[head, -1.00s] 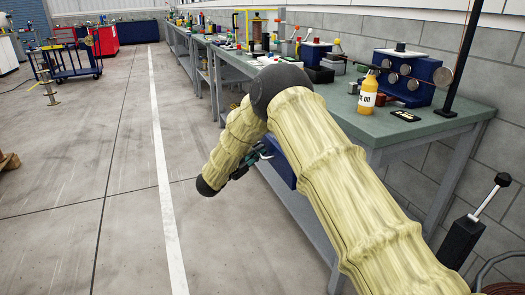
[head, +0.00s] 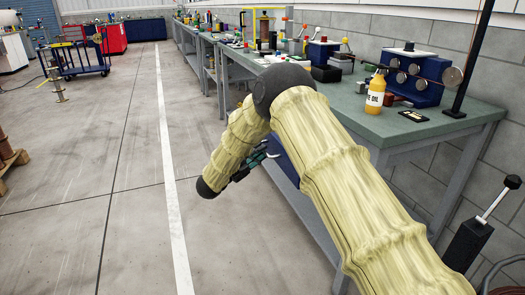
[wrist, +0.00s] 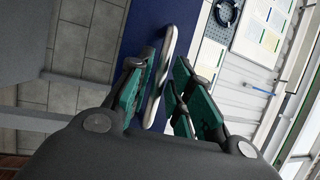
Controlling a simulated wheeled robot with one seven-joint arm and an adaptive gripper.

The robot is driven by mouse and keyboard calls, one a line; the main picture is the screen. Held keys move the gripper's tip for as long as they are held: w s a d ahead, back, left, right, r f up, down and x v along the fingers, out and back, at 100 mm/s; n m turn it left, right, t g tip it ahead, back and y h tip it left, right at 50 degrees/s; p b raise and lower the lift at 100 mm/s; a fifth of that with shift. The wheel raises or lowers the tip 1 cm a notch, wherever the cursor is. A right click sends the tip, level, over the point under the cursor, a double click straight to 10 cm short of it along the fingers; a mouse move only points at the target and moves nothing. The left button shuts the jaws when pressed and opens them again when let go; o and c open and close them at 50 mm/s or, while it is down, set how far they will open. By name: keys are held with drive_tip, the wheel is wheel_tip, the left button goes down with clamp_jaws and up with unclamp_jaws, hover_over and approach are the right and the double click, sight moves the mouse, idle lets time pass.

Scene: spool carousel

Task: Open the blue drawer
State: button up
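The blue drawer (head: 284,167) shows below the green bench top, partly hidden behind my arm. In the wrist view its blue front (wrist: 140,30) fills the upper middle, with a silver bar handle (wrist: 169,50) on it. My gripper (wrist: 162,82) has dark fingers with green pads, one on each side of the handle. A gap shows between the pads, so it looks open around the handle; whether a pad touches the bar is unclear. In the head view my gripper (head: 255,163) is mostly hidden by my arm beside the bench. How far out the drawer stands cannot be told.
The green bench (head: 395,130) runs along the wall, carrying a yellow oil bottle (head: 375,92) and a blue box with dials (head: 413,80). A black post with a lever (head: 468,240) stands at lower right. The grey floor on the left is clear near me; a blue cart (head: 80,62) stands farther off.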

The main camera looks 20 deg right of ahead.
drive_tip(key=v, duration=0.9)
drive_tip(key=shift+s+a, duration=0.2)
drive_tip(key=shift+f, duration=0.1)
drive_tip(key=s+d+f+n+t+y, duration=0.2)
drive_tip(key=s+f+n+y, duration=0.25)
drive_tip(key=f+n, duration=0.5)
drive_tip(key=s+d+f+n+t+y, duration=0.15)
drive_tip(key=s+f+n+y, duration=0.35)
drive_tip(key=f, duration=0.8)
drive_tip(key=s+d+f+n+g+y, duration=0.1)
drive_tip(key=s+f+n+g+y, duration=0.3)
drive_tip(key=s+f, duration=0.6)
drive_tip(key=s+d+f+n+g+y, duration=0.15)
drive_tip(key=s+f+n, duration=0.4)
drive_tip(key=s, duration=0.75)
drive_tip(key=s+n+g+y, duration=0.3)
drive_tip(key=s+n+g, duration=0.3)
drive_tip(key=s, duration=1.8)
wheel_tip(320, 180, up, 22)
drive_tip(key=g+p, duration=0.1)
drive_tip(key=p, duration=2.1)
drive_tip(key=shift+s+d+m, duration=0.25)
drive_tip(key=shift+s+m, duration=0.05)
drive_tip(key=shift+s, duration=0.1)
